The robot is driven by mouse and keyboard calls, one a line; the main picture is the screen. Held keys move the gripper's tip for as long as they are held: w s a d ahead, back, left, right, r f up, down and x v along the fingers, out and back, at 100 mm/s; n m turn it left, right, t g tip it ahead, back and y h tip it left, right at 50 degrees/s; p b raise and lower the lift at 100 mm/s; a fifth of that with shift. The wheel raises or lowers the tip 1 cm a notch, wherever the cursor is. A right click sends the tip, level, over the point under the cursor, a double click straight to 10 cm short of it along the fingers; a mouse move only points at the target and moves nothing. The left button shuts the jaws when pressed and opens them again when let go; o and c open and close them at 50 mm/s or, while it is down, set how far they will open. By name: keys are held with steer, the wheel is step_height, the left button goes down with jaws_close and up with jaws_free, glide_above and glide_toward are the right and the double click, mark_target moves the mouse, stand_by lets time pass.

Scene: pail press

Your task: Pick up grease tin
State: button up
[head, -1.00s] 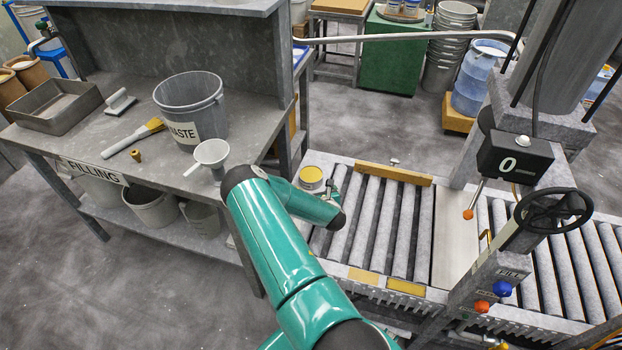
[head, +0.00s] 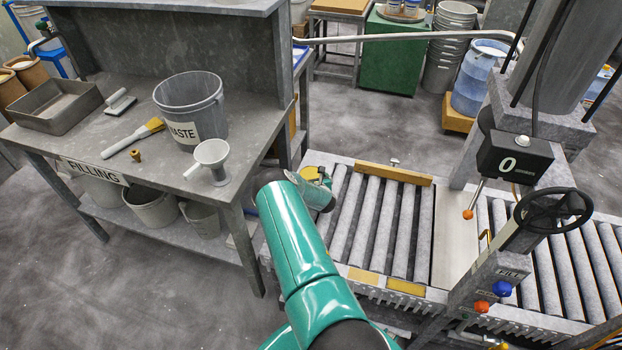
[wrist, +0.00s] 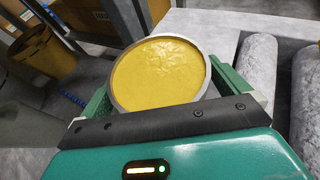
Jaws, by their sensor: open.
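The grease tin (wrist: 158,72) is a round, open tin with a pale metal rim, full of yellow grease. In the wrist view it sits between the two green fingers of my gripper (wrist: 164,88), one on each side. The gripper is open; the nearer wall of the tin is hidden by the gripper's body. In the head view only a bit of the tin (head: 310,173) shows behind my arm, at the left end of the roller conveyor (head: 385,225). I cannot tell whether a finger touches it.
A filling bench (head: 110,185) stands at left with a funnel (head: 212,155), a waste pail (head: 190,105), a brush (head: 135,138) and a metal tray (head: 55,106). A press column with a black handwheel (head: 553,214) stands at right. The rollers between are clear.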

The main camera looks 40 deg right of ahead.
steer(key=c, duration=0.9)
steer(key=shift+c, duration=0.7)
steer(key=shift+r, duration=0.1)
